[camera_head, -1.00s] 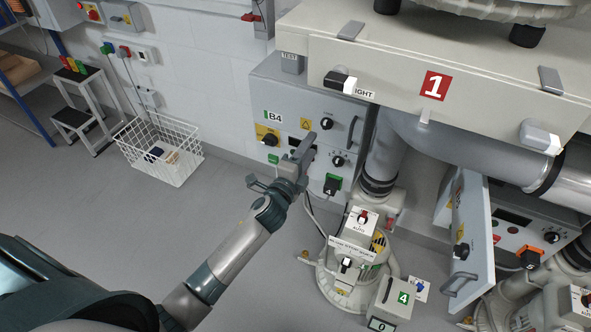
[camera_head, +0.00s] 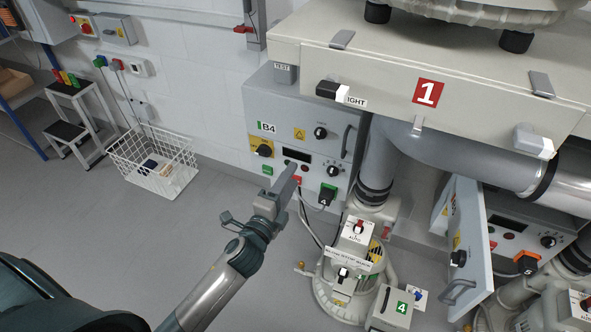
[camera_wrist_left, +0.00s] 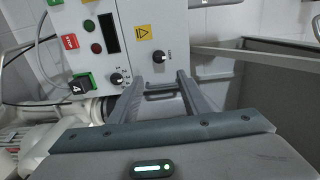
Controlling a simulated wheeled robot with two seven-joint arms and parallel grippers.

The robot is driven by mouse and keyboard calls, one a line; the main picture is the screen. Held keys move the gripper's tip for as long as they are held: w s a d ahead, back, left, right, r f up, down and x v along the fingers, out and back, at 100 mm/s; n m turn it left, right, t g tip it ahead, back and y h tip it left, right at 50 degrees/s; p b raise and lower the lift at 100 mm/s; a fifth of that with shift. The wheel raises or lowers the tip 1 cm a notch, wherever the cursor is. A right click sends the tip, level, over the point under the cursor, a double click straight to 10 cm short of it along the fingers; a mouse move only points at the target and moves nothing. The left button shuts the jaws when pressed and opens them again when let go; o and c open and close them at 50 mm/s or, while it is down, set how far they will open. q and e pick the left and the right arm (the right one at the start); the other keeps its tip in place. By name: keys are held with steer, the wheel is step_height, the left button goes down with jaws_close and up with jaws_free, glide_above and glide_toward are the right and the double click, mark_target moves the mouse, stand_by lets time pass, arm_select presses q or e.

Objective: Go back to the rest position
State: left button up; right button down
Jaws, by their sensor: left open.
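My left arm comes in from the lower left in the head view. Its gripper (camera_head: 284,188) is in front of the lower part of the grey B4 control box (camera_head: 300,115), and appears apart from it. In the left wrist view the two fingers (camera_wrist_left: 157,88) stand apart with nothing between them. The box's panel (camera_wrist_left: 115,45) shows turned on its side beyond the fingers, with its dark display, knobs and a black plug marked 4 (camera_wrist_left: 80,86). My right gripper does not show.
A blower (camera_head: 345,275) stands right of my left gripper. A large unit marked 1 (camera_head: 450,75) overhangs at the upper right, and an open cabinet door (camera_head: 468,235) is below it. A white wire basket (camera_head: 155,165) sits by the wall.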

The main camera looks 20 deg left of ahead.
arm_select(q)
steer(key=s+d+f+n+g+p, duration=0.1)
steer(key=s+f+n+g, duration=0.3)
steer(key=f, duration=1)
steer(key=s+f+n+g, duration=0.35)
steer(key=s+f, duration=0.35)
steer(key=f, duration=0.7)
steer(key=s+d+f+n+g, duration=0.2)
steer(key=s+f+n, duration=0.2)
steer(key=s+f, duration=0.5)
steer(key=s+d+f+n+g+p, duration=0.1)
steer(key=s+f+n+g, duration=0.2)
steer(key=s+f, duration=0.6)
steer(key=shift+s+d+n+h, duration=0.35)
steer(key=shift+s+n, duration=0.4)
steer(key=shift+s, duration=0.7)
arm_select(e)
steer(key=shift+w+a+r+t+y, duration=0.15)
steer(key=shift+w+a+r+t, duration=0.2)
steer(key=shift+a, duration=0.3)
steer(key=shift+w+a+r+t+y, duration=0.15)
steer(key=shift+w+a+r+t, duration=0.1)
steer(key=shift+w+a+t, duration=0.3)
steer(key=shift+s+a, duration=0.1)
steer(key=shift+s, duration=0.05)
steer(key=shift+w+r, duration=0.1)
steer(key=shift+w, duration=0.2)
